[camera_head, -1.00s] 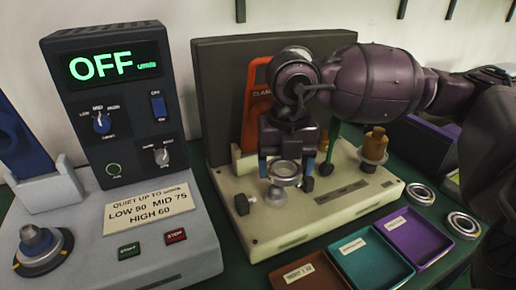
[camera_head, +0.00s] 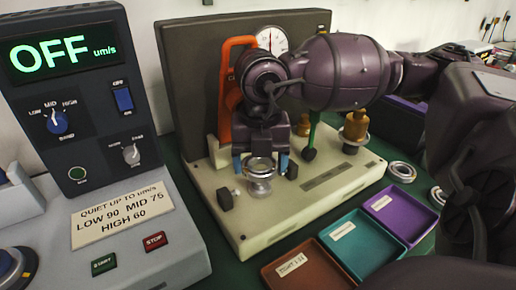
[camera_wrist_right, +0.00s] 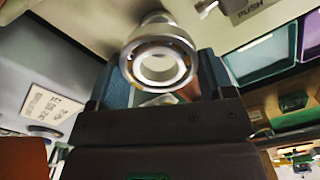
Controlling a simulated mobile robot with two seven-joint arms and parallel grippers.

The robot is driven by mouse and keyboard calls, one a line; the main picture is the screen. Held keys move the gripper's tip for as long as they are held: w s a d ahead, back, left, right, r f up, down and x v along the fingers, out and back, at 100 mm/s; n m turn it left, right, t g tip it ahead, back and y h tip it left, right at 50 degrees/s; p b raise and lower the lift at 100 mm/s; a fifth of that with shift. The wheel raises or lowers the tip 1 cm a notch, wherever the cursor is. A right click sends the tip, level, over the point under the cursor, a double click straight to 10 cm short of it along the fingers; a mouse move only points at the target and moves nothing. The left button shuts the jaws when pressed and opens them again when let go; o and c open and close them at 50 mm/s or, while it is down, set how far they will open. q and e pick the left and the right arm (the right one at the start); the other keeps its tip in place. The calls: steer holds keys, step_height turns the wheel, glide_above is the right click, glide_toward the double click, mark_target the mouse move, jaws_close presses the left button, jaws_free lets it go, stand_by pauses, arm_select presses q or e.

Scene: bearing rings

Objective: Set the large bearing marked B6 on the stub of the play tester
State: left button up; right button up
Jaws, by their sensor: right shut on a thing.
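My right gripper (camera_head: 262,166) is shut on a metal bearing ring (camera_head: 259,162), which it holds level at the play tester (camera_head: 310,205). The round metal stub (camera_head: 260,187) of the tester shows directly below the ring. Whether the ring touches or encircles the stub cannot be told. In the right wrist view the bearing (camera_wrist_right: 184,62) sits between the blue fingertips of the gripper (camera_wrist_right: 163,78), with a pale round metal part beyond it. No B6 marking is legible. My left gripper is not in view.
An orange clamp (camera_head: 230,80) and a dial gauge (camera_head: 272,39) stand behind the gripper. Brown (camera_head: 305,270), teal (camera_head: 362,248) and purple (camera_head: 402,213) trays lie in front of the tester. Another bearing (camera_head: 401,171) lies on the right. A meter reading OFF (camera_head: 62,54) stands left.

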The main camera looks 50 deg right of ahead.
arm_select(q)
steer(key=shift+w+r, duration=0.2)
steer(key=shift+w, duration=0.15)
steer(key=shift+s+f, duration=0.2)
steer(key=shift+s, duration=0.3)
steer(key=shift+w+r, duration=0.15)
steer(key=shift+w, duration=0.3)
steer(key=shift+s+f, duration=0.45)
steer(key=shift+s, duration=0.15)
arm_select(e)
steer(key=shift+f, duration=0.8)
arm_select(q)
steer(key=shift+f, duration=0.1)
arm_select(e)
steer(key=shift+f, duration=0.25)
